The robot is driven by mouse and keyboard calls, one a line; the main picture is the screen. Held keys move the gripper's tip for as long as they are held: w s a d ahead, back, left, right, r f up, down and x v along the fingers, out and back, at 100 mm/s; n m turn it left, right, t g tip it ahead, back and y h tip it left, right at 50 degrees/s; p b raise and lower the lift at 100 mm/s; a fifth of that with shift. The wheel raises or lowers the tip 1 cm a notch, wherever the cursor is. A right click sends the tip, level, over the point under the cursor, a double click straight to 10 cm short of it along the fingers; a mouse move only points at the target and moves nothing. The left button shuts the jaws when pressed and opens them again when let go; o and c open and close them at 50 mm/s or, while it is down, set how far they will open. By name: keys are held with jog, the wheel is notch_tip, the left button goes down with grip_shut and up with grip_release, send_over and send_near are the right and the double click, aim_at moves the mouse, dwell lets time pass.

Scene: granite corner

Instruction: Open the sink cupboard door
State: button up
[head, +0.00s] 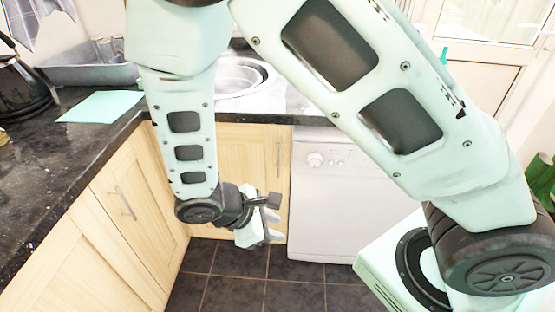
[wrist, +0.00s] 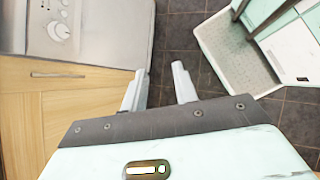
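The sink cupboard door (head: 242,150) is pale wood, below the round metal sink (head: 235,78), and looks shut. Its upright bar handle (head: 279,153) is near its right edge. My arm hides part of the door's left side. My gripper (head: 274,222) is in front of the door's lower right part, below the handle and apart from it. In the wrist view the door (wrist: 85,103) and handle (wrist: 60,75) lie to the left of my gripper (wrist: 159,69). Its two fingers are spread, with nothing between them.
A white appliance with a knob (head: 340,190) stands right of the door. Another wooden cupboard with a handle (head: 124,203) is at left, under the dark granite worktop (head: 62,165). A kettle (head: 22,90) stands on it. Dark floor tiles (head: 240,262) are clear in front.

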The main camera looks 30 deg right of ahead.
jog(key=w+d+f+n+t+h, duration=0.5)
jog(key=w+d+f, duration=0.1)
jog(key=w+f, duration=0.2)
jog(key=n+t, duration=0.8)
send_over(278, 171)
jog(key=shift+w+d+f+h+p, duration=0.1)
jog(key=shift+w+f+h+p, duration=0.1)
jog(key=shift+f, duration=0.15)
jog(key=shift+w+d+f+h+p, duration=0.1)
jog(key=shift+f+h, duration=0.1)
jog(key=shift+f, duration=0.15)
grip_shut()
